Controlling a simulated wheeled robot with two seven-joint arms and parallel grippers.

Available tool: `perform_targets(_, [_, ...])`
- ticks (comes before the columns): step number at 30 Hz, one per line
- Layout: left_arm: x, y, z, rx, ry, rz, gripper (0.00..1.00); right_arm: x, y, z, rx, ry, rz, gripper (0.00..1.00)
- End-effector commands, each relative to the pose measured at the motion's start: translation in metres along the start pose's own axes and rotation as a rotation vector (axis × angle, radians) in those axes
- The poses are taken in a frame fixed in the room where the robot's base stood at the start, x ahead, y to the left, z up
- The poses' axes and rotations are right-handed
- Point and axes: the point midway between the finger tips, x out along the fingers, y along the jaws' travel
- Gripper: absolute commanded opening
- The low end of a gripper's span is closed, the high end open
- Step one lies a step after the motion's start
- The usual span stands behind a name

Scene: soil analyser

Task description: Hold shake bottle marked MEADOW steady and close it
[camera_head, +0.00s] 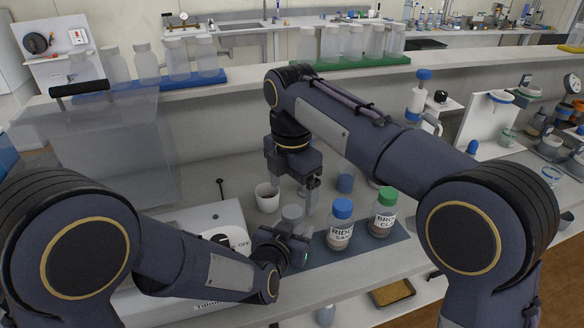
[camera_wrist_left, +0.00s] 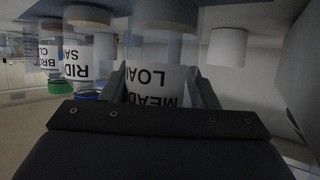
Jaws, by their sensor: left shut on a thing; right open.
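The MEADOW bottle (camera_wrist_left: 158,85) shows upside down in the left wrist view, its label between my left fingers. In the head view its grey round top (camera_head: 292,212) stands above my left gripper (camera_head: 291,236), which is shut on the bottle. I cannot tell whether that top is a seated cap. My right gripper (camera_head: 292,190) is open, pointing down just above the bottle's top. Most of the bottle's body is hidden by my left gripper in the head view.
A blue-capped bottle (camera_head: 340,225) and a green-capped bottle (camera_head: 383,213) stand to the right on a dark mat (camera_head: 366,257). A white machine (camera_head: 190,222) sits left. Several bottles line the rear shelf.

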Motion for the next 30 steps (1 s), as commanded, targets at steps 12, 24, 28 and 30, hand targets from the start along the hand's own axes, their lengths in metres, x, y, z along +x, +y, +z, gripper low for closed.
perform_targets(12, [0.0,0.0,-0.001,0.0,0.001,0.0,0.0,-0.085,0.001,0.0,0.001,0.0,0.005,0.88])
perform_targets(24, [0.0,0.0,-0.001,0.0,0.001,0.0,0.0,-0.111,0.0,0.0,0.0,-0.001,0.001,0.88])
perform_targets(28, [0.0,0.0,-0.001,0.0,0.001,0.0,0.0,-0.111,0.0,0.0,0.0,-0.001,0.001,0.88])
perform_targets(30, [0.0,0.0,-0.001,0.0,0.001,0.0,0.0,-0.111,0.0,0.0,0.0,-0.001,0.001,0.88])
